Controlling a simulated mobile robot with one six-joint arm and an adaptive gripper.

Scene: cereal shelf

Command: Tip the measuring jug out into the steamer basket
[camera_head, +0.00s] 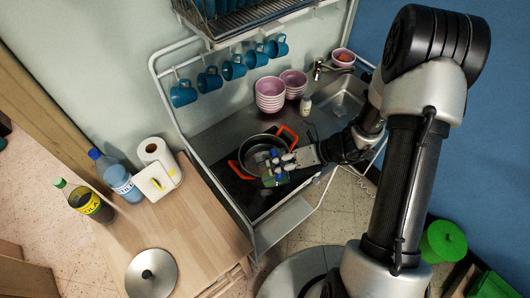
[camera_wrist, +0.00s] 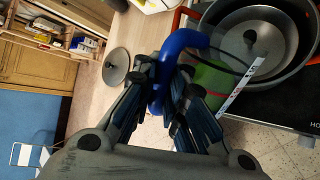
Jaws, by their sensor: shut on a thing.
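My gripper (camera_head: 283,162) is shut on the blue handle (camera_wrist: 172,65) of a clear measuring jug (camera_head: 272,180). In the wrist view the jug (camera_wrist: 238,92) has a white scale strip, a red line and green contents. It is held in the air at the front edge of the stove, beside the pot. Its exact tilt is hard to tell. A dark pot (camera_head: 251,142) with orange handles stands on the stove. In the wrist view a grey round vessel with a central knob, likely the steamer basket (camera_wrist: 258,36), sits inside the pot. My gripper partly covers the pot's right side in the head view.
A pot lid (camera_head: 151,273), a white roll (camera_head: 153,152) and two bottles (camera_head: 118,180) stand on the wooden counter at left. Pink bowls (camera_head: 270,95) stand behind the stove, near the sink (camera_head: 345,98). Blue mugs (camera_head: 209,80) hang above. The counter's middle is clear.

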